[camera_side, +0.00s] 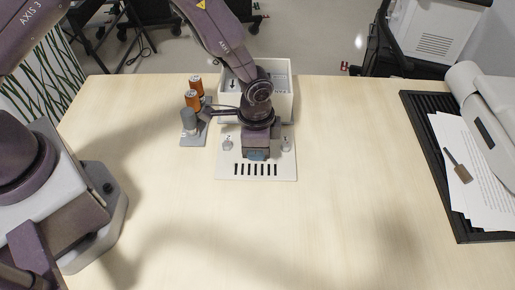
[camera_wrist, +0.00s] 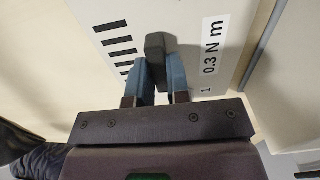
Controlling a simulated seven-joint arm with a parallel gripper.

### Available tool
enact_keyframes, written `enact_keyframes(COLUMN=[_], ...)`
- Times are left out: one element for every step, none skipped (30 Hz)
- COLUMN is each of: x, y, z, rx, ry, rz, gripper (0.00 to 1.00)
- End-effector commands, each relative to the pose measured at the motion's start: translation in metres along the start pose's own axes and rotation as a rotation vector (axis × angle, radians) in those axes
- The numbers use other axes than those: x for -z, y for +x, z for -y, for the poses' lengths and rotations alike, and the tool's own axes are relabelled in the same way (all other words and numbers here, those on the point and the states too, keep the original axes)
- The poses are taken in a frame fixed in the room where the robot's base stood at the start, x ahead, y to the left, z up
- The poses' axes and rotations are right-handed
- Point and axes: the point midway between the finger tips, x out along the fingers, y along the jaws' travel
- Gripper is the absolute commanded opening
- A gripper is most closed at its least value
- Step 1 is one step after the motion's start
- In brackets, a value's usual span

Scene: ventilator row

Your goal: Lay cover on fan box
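The cover (camera_side: 256,173) is a flat pale panel with a row of dark slots, in front of the fan box in the side view. It also shows under the fingers in the wrist view (camera_wrist: 190,20), with black slots at its left. My gripper (camera_side: 257,155) is over its middle. In the wrist view its blue fingers (camera_wrist: 161,82) are on either side of a dark upright grip (camera_wrist: 156,48) and look closed on it. Whether the cover lies on the table or hangs just above it cannot be told. The fan box (camera_side: 285,98) is white and open-topped; my arm hides part of it.
Two clear knobs (camera_side: 228,144) (camera_side: 286,143) stand at the cover's sides. Left of the box are orange-and-grey cylinders (camera_side: 193,100) and a grey piece (camera_side: 189,122) on a small base. A black tray (camera_side: 480,228) with papers is far right. The table (camera_side: 350,180) between is clear.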

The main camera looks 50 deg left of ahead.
Motion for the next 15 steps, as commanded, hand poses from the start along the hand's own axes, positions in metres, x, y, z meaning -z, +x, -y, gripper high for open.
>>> enact_keyframes(x=[0.0, -0.0001, -0.0001, 0.0002, 0.0001, 0.0002, 0.0002, 0.0002, 0.0002, 0.0002, 0.0002, 0.0002, 0.0002, 0.0003, 0.0004], y=[0.0, 0.0, 0.0, -0.0003, -0.0003, -0.0006, -0.0009, -0.0014, -0.0023, -0.0031, -0.0041, -0.0055, -0.0067, -0.008, -0.0098], z=[0.0002, 0.0002, 0.0002, 0.0004, 0.0004, 0.0004, 0.0004, 0.0004, 0.0004, 0.0004, 0.0004, 0.0004, 0.0004, 0.0004, 0.0005], rx=[0.0, 0.0, 0.001, 0.001, 0.001, 0.001, 0.001, 0.001, 0.001, 0.001, 0.001, 0.001, 0.001, 0.001, 0.001], ry=[0.0, 0.0, 0.0, 0.0, 0.0, 0.0, 0.0, 0.0, 0.0, 0.0, 0.0, 0.0, 0.0, 0.0, 0.0], rz=[0.0, 0.0, 0.0, -0.001, -0.001, -0.001, -0.001, -0.001, -0.001, -0.001, -0.001, -0.001, 0.0, -0.001, -0.001], gripper=[0.0, 0.0, 0.0, 0.0, 0.0, 0.0, 0.0, 0.0, 0.0, 0.0, 0.0, 0.0, 0.0, 0.0, 0.0])
